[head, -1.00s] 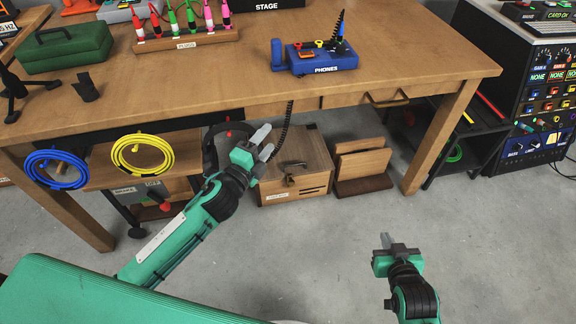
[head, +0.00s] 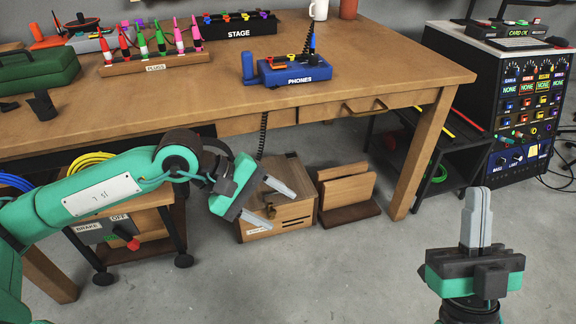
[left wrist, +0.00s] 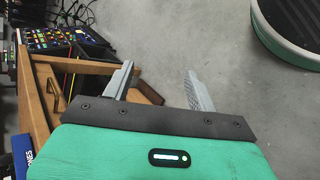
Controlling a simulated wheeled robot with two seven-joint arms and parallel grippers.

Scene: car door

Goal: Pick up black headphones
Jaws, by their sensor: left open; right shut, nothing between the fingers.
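I cannot make out the black headphones clearly. A dark curved shape beside my left wrist in the head view blends with the arm, and I cannot tell whether it is part of them. A black coiled cord (head: 263,135) hangs from the blue PHONES box (head: 292,71) past the table's front edge. My left gripper (head: 281,212) is open and empty, in front of the wooden box under the table. Its spread fingers also show in the left wrist view (left wrist: 160,72), with no headphones between them. My right gripper (head: 476,192) is shut and empty, pointing up at the right.
The wooden table (head: 400,72) carries a PLUGS rack (head: 155,65) and a green case (head: 38,72). Below stand a wooden box (head: 290,215), a wooden holder (head: 345,190) and a cart (head: 145,225). A black rack (head: 520,120) stands right. The floor between my grippers is clear.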

